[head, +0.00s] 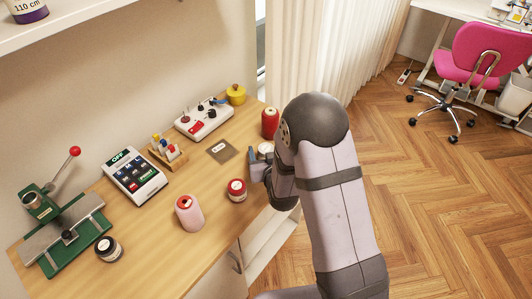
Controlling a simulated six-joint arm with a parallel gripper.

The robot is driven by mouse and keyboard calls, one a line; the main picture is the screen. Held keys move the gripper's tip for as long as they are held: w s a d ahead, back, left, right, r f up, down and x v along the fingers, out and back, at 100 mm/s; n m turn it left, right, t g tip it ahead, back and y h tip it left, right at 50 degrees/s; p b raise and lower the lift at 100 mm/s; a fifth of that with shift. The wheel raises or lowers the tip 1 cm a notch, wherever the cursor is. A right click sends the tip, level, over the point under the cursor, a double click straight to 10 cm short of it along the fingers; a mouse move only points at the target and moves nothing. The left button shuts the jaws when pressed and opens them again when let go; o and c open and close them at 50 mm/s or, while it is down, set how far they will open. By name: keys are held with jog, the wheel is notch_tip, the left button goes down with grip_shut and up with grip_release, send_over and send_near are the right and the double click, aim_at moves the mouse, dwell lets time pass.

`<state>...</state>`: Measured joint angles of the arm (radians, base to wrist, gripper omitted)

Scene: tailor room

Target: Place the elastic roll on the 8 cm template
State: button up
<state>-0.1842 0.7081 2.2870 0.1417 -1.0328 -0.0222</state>
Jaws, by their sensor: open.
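The template appears to be the small dark square plate (221,152) with a white label, lying flat mid-table; its label is too small to read. No roll is clearly marked as elastic. A short red roll (237,190) with a pale label on its side stands nearer the table's front edge and may be it. My gripper (258,166) is at the table's right side, right of the plate and just above the red roll in the picture. My arm hides much of it. It is open, and I see nothing held. Nothing rests on the plate.
A pink spool (189,213) and a dark jar (108,249) stand to the left. A green press (65,230), keypad device (136,175), wooden rack (167,152) and white control box (204,122) line the back. A tall red spool (270,123) stands near the far right edge.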

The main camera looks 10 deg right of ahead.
aim_at(264, 146)
jog(key=shift+p+x, duration=0.35)
jog(key=shift+x, duration=1.5)
jog(key=shift+c, duration=0.6)
jog(key=c, duration=1.1)
jog(key=shift+r, duration=0.1)
notch_tip(264, 146, up, 18)
jog(key=shift+f, duration=0.1)
